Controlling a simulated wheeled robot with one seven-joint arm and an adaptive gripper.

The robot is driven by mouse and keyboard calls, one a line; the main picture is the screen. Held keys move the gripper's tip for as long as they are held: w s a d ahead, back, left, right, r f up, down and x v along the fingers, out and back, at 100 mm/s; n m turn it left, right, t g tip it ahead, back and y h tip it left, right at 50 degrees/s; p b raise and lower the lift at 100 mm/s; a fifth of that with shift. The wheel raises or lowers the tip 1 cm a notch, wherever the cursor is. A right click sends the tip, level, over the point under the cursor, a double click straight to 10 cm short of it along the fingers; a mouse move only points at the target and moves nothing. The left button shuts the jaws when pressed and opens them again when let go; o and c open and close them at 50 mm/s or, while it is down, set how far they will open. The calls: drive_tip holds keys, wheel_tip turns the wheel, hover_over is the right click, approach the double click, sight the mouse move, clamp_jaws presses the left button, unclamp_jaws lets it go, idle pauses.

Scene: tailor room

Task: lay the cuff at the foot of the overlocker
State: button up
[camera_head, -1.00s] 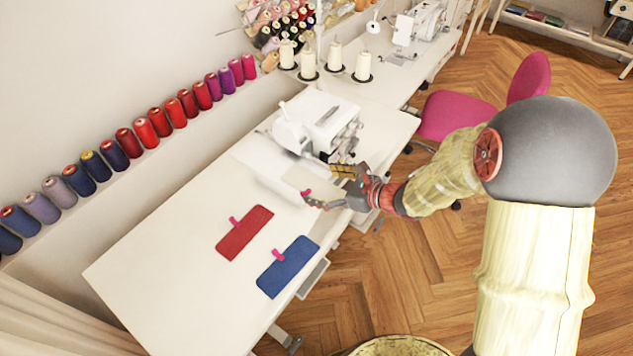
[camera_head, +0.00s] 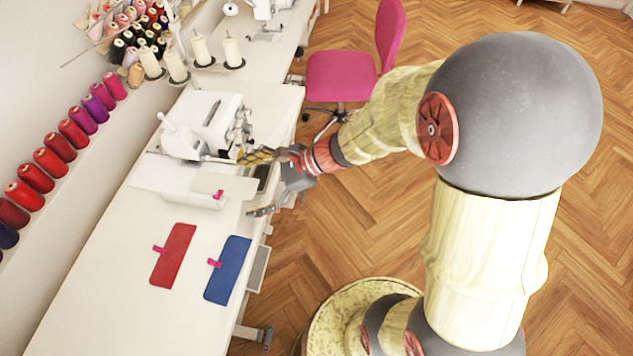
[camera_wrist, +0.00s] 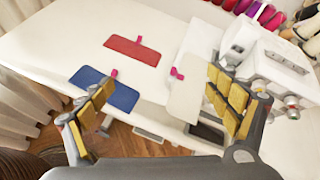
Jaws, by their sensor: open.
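A pale cream cuff (camera_head: 231,183) with a pink tab lies flat in front of the white overlocker (camera_head: 205,125). The cuff (camera_wrist: 186,101) and overlocker (camera_wrist: 265,60) also show in the wrist view. Whether the cuff rests on the machine's flat bed or on the table top, I cannot tell. My gripper (camera_head: 246,186) is open and empty at the cuff's right end, its fingers spread to either side. In the wrist view my gripper (camera_wrist: 160,82) has the cuff's tab beyond the gap, nearer the right finger. Nothing is held.
A red cuff (camera_head: 173,255) and a blue cuff (camera_head: 228,270), each with a pink tab, lie on the white table (camera_head: 105,290). Thread spools (camera_head: 50,163) line the ledge at left. A pink chair (camera_head: 340,76) stands beyond my arm. The table's front left is clear.

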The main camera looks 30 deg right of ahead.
drive_tip(key=s+r+n+g+h, duration=0.2)
drive_tip(key=s+r+n, duration=0.2)
drive_tip(key=s+n, duration=0.3)
drive_tip(key=s+d+r+n+t+h, duration=0.2)
drive_tip(key=s+d+r+n+h, duration=0.6)
drive_tip(key=d+n, duration=0.3)
drive_tip(key=shift+s+d+r+n, duration=0.15)
drive_tip(key=shift+s+r+n, duration=0.45)
drive_tip(key=shift+r+n, duration=0.25)
drive_tip(key=shift+f, duration=0.1)
drive_tip(key=shift+c, duration=0.2)
